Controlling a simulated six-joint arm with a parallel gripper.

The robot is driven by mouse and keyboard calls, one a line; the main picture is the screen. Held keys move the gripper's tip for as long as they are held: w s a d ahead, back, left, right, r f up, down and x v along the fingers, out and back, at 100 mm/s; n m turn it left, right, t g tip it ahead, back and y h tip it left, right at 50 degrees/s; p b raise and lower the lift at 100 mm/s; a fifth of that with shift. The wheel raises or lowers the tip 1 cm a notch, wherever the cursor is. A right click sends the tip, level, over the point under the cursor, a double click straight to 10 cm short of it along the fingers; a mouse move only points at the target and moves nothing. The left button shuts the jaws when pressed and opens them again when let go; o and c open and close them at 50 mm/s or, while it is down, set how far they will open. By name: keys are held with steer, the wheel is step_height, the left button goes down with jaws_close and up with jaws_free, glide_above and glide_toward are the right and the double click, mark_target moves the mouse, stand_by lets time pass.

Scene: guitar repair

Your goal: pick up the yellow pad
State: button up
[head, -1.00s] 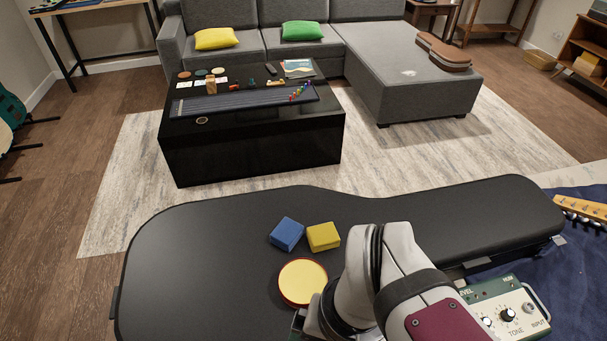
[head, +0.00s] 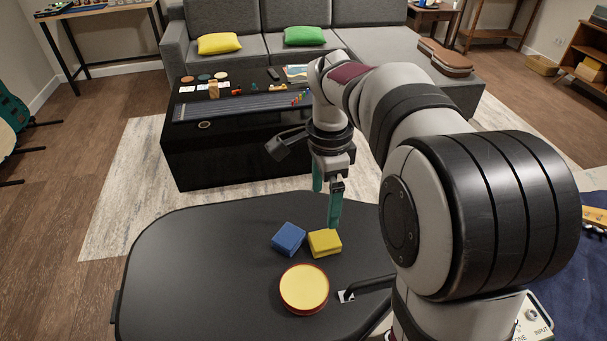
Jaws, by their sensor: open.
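The yellow pad (head: 324,243) is a small block lying on the black guitar case (head: 190,270), just right of a similar blue pad (head: 288,238). My gripper (head: 326,208) points down above the yellow pad, with its teal fingers apart and nothing between them. The nearer fingertip shows just over the pad's far right edge in the picture; I cannot tell the exact height. The pad's top is mostly in plain sight.
A round yellow disc with a red rim (head: 304,288) lies on the case in front of the pads. My arm covers the case's right side. A black coffee table (head: 230,160) stands behind the case. The case's left part is clear.

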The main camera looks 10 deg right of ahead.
mark_target(321, 240)
steer(key=f, duration=0.7)
steer(key=s+f, duration=0.1)
steer(key=f, duration=0.2)
steer(key=shift+a+f, duration=0.2)
steer(key=shift+f, duration=0.2)
steer(key=shift+w, duration=0.1)
steer(key=c, duration=1.4)
steer(key=r, duration=0.4)
steer(key=shift+d+r, duration=0.2)
steer(key=shift+r, duration=0.1)
steer(key=s+d+r, duration=0.2)
steer(key=d, duration=0.1)
steer(key=s+d+r, duration=0.2)
steer(key=d, duration=0.1)
steer(key=s+d+r, duration=0.2)
steer(key=d, duration=0.1)
steer(key=shift+s+d+r, duration=0.15)
steer(key=shift+s+r, duration=0.1)
steer(key=shift+s, duration=0.15)
steer(key=o, duration=0.6)
steer(key=c, duration=0.5)
